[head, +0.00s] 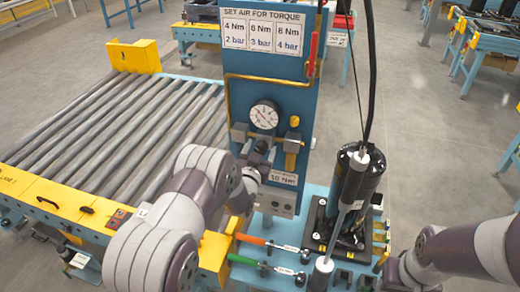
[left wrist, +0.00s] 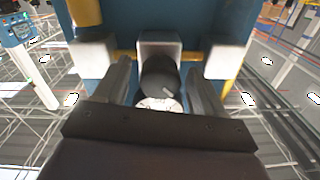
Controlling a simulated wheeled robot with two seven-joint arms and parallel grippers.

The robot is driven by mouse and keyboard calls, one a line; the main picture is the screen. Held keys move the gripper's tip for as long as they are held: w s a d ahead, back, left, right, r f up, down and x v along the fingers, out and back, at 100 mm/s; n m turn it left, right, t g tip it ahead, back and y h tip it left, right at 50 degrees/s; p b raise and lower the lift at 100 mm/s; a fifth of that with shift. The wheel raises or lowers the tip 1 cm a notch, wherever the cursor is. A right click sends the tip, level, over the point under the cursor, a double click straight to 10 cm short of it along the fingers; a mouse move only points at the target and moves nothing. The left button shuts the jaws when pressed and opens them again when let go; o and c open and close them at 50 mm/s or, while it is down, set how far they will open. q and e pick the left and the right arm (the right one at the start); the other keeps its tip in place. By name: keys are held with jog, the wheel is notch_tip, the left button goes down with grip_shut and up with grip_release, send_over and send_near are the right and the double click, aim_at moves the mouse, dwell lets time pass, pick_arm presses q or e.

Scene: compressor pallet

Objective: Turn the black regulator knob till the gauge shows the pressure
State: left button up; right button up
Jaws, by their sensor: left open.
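The black regulator knob (left wrist: 160,77) stands between the two spread fingers of my left gripper (left wrist: 162,85) in the left wrist view, with gaps visible at both sides. In the head view, my left gripper (head: 256,165) is at the front of the blue panel, and the knob (head: 262,146) is partly hidden by it. The round white gauge (head: 264,115) is just above the knob; its needle is too small to read surely. Part of the gauge face (left wrist: 160,104) also shows in the left wrist view. My right arm enters at lower right; its fingers are not seen.
A sign (head: 262,30) pairs 4 Nm with 2 bar, 6 with 3 and 8 with 4. A smaller label (head: 283,178) below is hard to read. A black cylindrical tool (head: 358,175) hangs at right by a cable. A roller conveyor (head: 110,125) lies left.

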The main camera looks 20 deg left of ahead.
pick_arm(q)
jog(key=c, duration=1.1)
jog(key=shift+o, duration=0.3)
jog(key=n+b, duration=0.2)
jog(key=shift+f+n+b, duration=0.2)
jog(key=shift+n+b, duration=0.15)
jog(key=shift+n, duration=0.05)
jog(key=n+b, duration=0.4)
jog(key=n, duration=0.1)
jog(key=n+b, duration=0.4)
jog(key=n, duration=0.1)
jog(key=shift+n, duration=0.3)
jog(key=shift+r+n+h+b, duration=0.15)
jog(key=shift+n+h+b, duration=0.15)
jog(key=shift+n+b, duration=1.35)
jog(key=shift+n+p, duration=0.4)
jog(key=shift+n, duration=0.15)
